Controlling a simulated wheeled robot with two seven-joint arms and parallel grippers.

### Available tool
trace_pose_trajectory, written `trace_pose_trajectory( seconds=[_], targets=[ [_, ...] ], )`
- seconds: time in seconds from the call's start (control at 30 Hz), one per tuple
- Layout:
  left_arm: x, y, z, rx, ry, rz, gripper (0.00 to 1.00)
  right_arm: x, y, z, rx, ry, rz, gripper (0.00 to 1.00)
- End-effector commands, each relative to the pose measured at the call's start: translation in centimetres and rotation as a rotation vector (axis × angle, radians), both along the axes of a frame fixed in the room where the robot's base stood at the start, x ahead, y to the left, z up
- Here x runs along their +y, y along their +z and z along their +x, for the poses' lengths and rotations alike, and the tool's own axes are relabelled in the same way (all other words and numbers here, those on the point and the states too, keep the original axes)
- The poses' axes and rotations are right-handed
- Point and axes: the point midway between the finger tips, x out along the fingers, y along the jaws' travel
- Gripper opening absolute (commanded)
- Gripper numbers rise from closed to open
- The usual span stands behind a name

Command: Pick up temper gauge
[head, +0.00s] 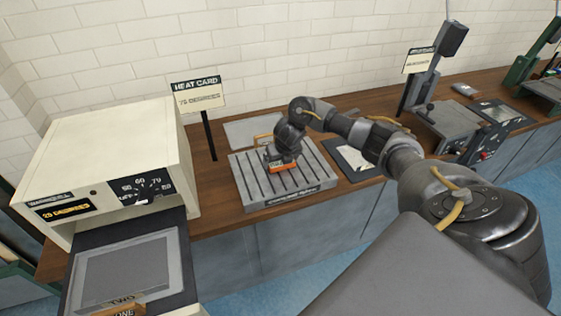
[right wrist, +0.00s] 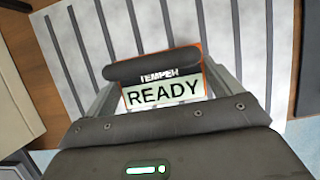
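The temper gauge (head: 281,164) is a small orange-edged block on the slatted grey plate (head: 310,178). In the right wrist view the gauge (right wrist: 165,92) shows a pale label reading TEMPER and READY, with a dark rounded bar across its top. My right gripper (head: 286,150) is over the gauge from above. In the right wrist view its fingers (right wrist: 163,85) are wide apart, one on each side of the gauge. Whether they touch its sides is hard to tell. The gauge's underside is hidden. My left gripper is out of view.
A cream warming unit (head: 110,160) with a dial stands at the left. A HEAT CARD sign (head: 198,92) stands behind the plate. A dark-framed board (head: 355,158) lies right of the plate, partly behind my right arm. Other machines (head: 455,125) stand farther right.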

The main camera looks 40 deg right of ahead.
Motion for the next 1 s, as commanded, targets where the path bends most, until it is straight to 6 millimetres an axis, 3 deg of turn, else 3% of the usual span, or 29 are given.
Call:
trace_pose_trajectory(
  seconds=[0.03,0.2,0.57,0.77,0.87,1.0],
  targets=[
    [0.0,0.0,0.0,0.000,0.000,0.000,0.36,0.0,0.0,0.0,0.000,0.000,0.000,0.83],
    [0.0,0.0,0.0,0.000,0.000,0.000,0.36,0.0,0.0,0.0,0.000,-0.001,0.000,0.61],
    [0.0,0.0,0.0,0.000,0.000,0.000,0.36,0.0,0.6,0.1,-0.002,-0.001,0.001,0.61],
    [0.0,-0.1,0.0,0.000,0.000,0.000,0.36,-0.1,3.1,0.1,-0.006,-0.001,-0.001,0.61],
    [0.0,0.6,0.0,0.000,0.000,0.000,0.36,0.8,5.0,-0.9,-0.006,0.007,-0.002,0.61],
    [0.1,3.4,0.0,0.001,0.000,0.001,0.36,2.2,9.0,-3.0,-0.006,0.006,-0.005,0.61]
  ],
)
